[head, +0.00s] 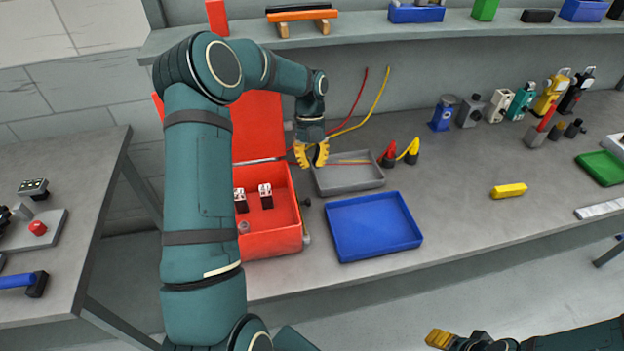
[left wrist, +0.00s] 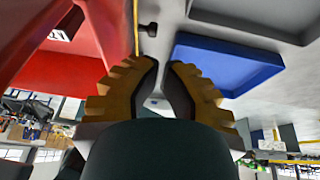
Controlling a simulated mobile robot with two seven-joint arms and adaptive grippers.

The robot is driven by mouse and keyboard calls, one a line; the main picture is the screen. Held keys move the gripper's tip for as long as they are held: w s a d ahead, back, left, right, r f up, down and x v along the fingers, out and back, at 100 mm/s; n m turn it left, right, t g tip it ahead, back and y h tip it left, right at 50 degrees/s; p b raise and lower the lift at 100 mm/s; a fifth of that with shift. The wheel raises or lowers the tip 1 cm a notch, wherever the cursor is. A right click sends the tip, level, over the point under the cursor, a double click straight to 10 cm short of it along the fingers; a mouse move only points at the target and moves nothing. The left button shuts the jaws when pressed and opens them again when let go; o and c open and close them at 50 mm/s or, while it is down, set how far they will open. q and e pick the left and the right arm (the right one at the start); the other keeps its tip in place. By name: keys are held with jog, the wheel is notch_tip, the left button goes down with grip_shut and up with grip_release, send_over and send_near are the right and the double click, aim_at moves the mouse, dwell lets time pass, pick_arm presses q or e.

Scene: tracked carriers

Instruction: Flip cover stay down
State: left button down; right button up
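The red case (head: 272,243) stands on the bench with its red cover (head: 258,125) raised at the back; part of the cover is behind my left arm. The case also shows in the left wrist view (left wrist: 75,72). I cannot clearly make out the stay that holds the cover. My left gripper (head: 311,156) is beside the case's back right corner, over the grey tray's left end. Its yellow fingers are apart with a narrow gap and nothing visibly held, as the left wrist view (left wrist: 162,65) shows. My right gripper (head: 438,339) is at the bottom edge, its fingers unclear.
A grey tray (head: 350,185) and a blue tray (head: 375,226) lie right of the case. Red and yellow cables (head: 376,103) run behind the gripper. A small dark knob (head: 305,202) is beside the case. A shelf (head: 365,28) overhangs the back. Bench space around the yellow block (head: 509,191) is clear.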

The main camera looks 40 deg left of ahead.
pick_arm(q)
jog(key=shift+v, duration=1.55)
